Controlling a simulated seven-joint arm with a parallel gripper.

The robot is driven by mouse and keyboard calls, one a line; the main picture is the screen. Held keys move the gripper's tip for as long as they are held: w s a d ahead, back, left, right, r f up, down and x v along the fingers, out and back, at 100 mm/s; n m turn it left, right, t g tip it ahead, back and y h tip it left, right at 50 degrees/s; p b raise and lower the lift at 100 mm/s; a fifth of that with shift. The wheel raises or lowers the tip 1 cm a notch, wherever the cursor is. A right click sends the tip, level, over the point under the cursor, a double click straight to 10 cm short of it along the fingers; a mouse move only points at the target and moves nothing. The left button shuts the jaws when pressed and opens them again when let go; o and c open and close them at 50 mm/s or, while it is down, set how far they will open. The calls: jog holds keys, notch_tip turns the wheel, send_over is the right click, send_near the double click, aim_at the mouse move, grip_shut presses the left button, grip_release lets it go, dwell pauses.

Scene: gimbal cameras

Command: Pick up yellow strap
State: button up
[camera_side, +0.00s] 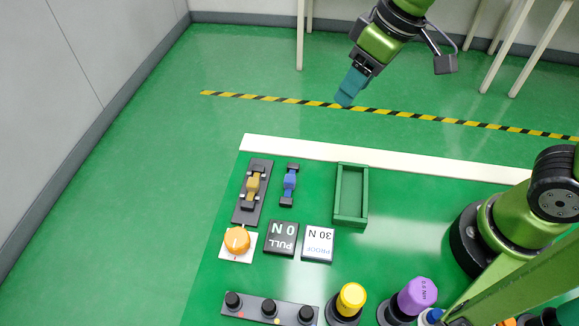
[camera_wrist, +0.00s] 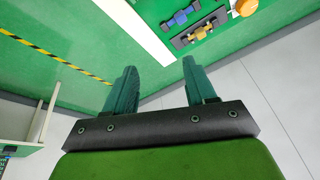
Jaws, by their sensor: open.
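The yellow strap (camera_side: 253,186) lies on a dark base plate at the left of the green work surface in the side view. It also shows small near the top of the wrist view (camera_wrist: 199,33). My gripper (camera_side: 345,99) hangs well above and beyond the work surface, up and right of the strap in the side view, and touches nothing. In the wrist view its two teal fingers (camera_wrist: 158,82) stand apart with nothing between them.
A blue piece (camera_side: 290,182) sits just right of the strap. An orange knob (camera_side: 237,239) stands below it. Yellow (camera_side: 350,299) and purple (camera_side: 417,295) knobs stand in front.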

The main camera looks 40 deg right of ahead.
jog(key=w+a+f+n+g, duration=0.2)
jog(key=w+a+n, duration=0.2)
jog(key=a+n, duration=0.25)
jog(key=n+g+h, duration=0.1)
jog(key=n+h, duration=0.1)
jog(key=n, duration=1.5)
send_over(252, 181)
notch_tip(252, 181, down, 2)
jog(key=shift+m, duration=0.25)
jog(key=f, duration=1)
jog(key=shift+s+d+f, duration=0.15)
jog(key=shift+s+f, duration=0.1)
jog(key=shift+f, duration=0.15)
jog(key=shift+w+f, duration=0.15)
jog(key=shift+f, duration=2.85)
jog(key=shift+c, duration=0.3)
grip_shut()
